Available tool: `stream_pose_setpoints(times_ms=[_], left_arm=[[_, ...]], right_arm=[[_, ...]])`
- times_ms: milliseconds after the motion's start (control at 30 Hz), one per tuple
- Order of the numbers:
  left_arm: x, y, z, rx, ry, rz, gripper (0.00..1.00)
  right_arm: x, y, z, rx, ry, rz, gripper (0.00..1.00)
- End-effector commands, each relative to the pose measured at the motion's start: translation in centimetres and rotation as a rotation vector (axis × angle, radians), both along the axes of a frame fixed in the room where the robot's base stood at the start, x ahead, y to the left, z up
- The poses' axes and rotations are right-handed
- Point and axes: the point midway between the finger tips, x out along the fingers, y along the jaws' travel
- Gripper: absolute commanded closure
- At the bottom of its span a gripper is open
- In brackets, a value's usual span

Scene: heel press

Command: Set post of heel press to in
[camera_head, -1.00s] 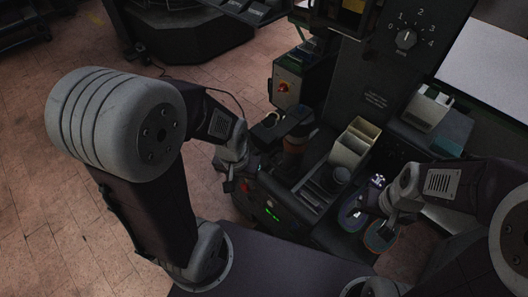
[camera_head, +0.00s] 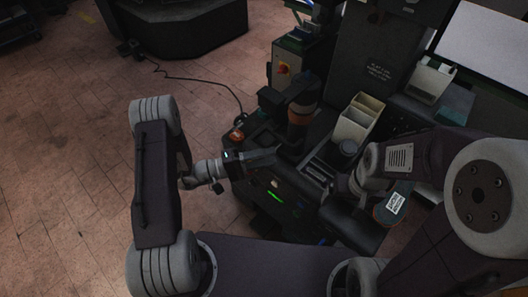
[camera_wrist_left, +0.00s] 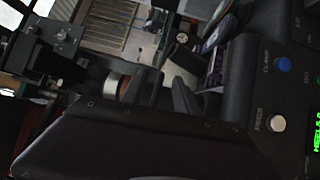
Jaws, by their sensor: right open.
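The heel press (camera_head: 285,185) stands in the middle of the head view, a dark machine with a green-lit front panel. A dark upright cylinder with a copper-brown band (camera_head: 302,116) rises from it; I cannot tell whether it is the post. My left gripper (camera_head: 262,158) reaches in from the left, low over the press's near left part, beside that cylinder's base. Its jaws are too dark to read. The left wrist view shows a pale and copper ring (camera_wrist_left: 116,84) among dark parts. My right gripper (camera_head: 345,188) is open at the press's right side.
The left wrist view shows a panel with a blue CLAMP button (camera_wrist_left: 283,65), a white PEGS button (camera_wrist_left: 277,123) and a green display (camera_wrist_left: 317,137). Cream bins (camera_head: 357,120) stand behind the press. A labelled shoe-like piece (camera_head: 394,204) lies at right. Open floor lies left.

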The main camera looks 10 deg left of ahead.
Motion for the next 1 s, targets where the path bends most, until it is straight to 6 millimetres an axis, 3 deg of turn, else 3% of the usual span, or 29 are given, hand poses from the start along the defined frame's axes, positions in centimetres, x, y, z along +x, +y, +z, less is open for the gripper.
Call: stream_pose_setpoints(times_ms=[33,100,267,367,700,1000], left_arm=[[1.3,1.1,-1.1,-0.022,-0.043,0.088,0.64],[2.6,2.3,-1.4,-0.032,-0.097,0.175,0.64],[3.2,2.8,-1.4,-0.033,-0.126,0.216,0.64],[3.6,1.9,-1.2,-0.032,-0.125,0.211,0.64],[6.8,-3.7,0.0,-0.032,-0.125,0.206,0.64],[7.7,-5.0,0.1,-0.032,-0.122,0.21,0.64]], right_arm=[[0.0,0.0,-0.5,0.0,0.0,0.0,0.14],[0.0,0.0,-0.6,0.0,0.0,0.0,0.14],[0.0,0.0,-0.5,0.0,-0.001,0.0,0.14],[0.0,0.0,-0.4,0.0,-0.001,0.0,0.14],[0.0,0.0,0.2,0.0,-0.001,0.0,0.14],[0.0,0.0,0.3,0.0,0.0,0.0,0.14]])
